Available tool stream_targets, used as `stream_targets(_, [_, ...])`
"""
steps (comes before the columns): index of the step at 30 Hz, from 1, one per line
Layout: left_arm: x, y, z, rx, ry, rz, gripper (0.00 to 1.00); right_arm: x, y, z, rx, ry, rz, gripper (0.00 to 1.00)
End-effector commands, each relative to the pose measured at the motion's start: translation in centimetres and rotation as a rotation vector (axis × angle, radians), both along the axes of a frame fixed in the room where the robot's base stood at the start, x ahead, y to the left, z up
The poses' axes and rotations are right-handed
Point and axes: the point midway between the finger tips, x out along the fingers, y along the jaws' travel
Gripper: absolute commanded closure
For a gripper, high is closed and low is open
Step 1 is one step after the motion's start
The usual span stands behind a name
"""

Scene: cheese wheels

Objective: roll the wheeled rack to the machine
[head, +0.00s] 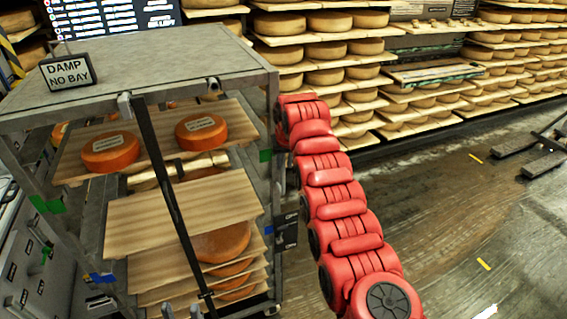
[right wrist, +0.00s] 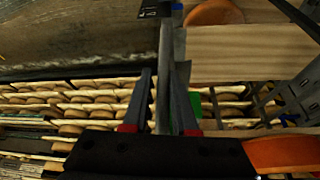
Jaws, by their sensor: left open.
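The wheeled rack (head: 150,70) stands at the left of the head view, a grey metal frame with wooden boards. Orange cheese wheels lie on its upper board, and a black strap runs down its front. My red right arm reaches from the bottom of the head view to the rack's right side, where its gripper is hidden. In the right wrist view, my right gripper (right wrist: 161,92) has its two dark fingers on either side of a grey upright of the rack (right wrist: 164,50), closed on it. I cannot pick out the machine.
A sign reading "DAMP NO BAY" (head: 67,71) sits on the rack's top. Shelves of cheese wheels (head: 330,50) line the back. A grey cabinet (head: 35,275) is close at the lower left. Open floor (head: 460,220) lies to the right, with dark metal bars (head: 545,160) at the far right.

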Motion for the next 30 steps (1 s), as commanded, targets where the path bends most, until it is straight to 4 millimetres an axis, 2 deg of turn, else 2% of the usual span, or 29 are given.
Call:
stream_targets(1, [0.0,0.0,0.0,0.0,0.0,0.0,0.56,0.0,-0.1,0.0,0.0,-0.001,-0.002,0.65])
stream_targets(3, [0.0,0.0,0.0,0.0,0.0,0.0,0.56,0.0,-0.1,0.0,0.0,-0.001,-0.002,0.53])
stream_targets(13, [0.0,0.0,-0.1,0.0,0.0,0.0,0.56,0.0,-0.2,0.2,-0.001,-0.002,-0.003,0.53])
stream_targets(17, [0.0,0.0,-0.8,0.0,0.0,0.0,0.56,-0.2,-0.2,0.9,0.0,-0.005,-0.003,0.53])
stream_targets(21, [0.0,0.0,-2.0,0.0,0.0,0.0,0.56,-1.1,-0.4,2.9,0.0,-0.01,-0.003,0.53])
stream_targets(30, [0.0,0.0,-5.1,0.0,0.0,0.0,0.56,-4.3,-1.0,10.5,0.0,-0.005,-0.004,0.53])
